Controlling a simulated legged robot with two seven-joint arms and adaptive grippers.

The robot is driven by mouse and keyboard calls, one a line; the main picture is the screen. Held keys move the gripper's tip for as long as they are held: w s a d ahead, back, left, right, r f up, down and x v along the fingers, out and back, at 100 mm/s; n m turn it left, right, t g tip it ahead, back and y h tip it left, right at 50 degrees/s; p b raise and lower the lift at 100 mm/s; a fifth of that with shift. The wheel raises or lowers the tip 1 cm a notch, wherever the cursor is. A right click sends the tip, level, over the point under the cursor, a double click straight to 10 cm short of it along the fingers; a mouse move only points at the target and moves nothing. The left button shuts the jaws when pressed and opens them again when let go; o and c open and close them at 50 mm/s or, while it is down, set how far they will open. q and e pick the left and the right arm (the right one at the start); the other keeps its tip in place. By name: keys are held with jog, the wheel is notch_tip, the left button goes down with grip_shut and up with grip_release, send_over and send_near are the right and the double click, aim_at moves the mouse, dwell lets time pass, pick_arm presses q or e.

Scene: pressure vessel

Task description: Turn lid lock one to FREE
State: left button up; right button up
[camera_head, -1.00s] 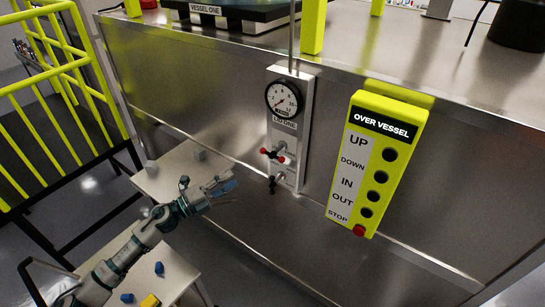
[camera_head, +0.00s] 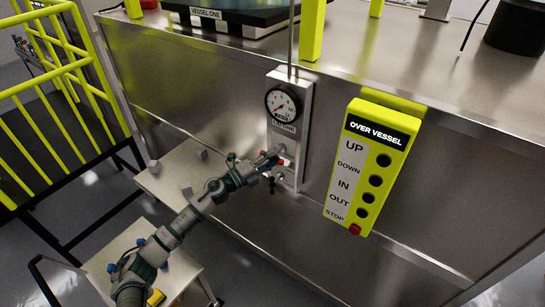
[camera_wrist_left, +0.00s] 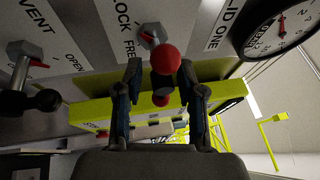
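The lid lock one handle, with a red ball knob (camera_wrist_left: 165,59), sits on the panel marked LID ONE (camera_wrist_left: 225,22) and LOCK FREE. A second, smaller red ball (camera_wrist_left: 160,100) shows below the first. My left gripper (camera_wrist_left: 160,66) is open, with one finger on each side of the near red ball; I cannot tell whether they touch it. In the head view my left gripper (camera_head: 268,160) is at the handle and partly hides it. A red pointer (camera_wrist_left: 147,37) shows at the handle's hub; I cannot tell which label it indicates. My right gripper is not in view.
The pressure gauge (camera_head: 284,101) is above. A yellow OVER VESSEL control box (camera_head: 372,165) hangs to the right. Yellow railings (camera_head: 60,95) stand at the left.

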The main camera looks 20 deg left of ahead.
pick_arm(q)
jog(key=shift+a, duration=0.15)
grip_shut()
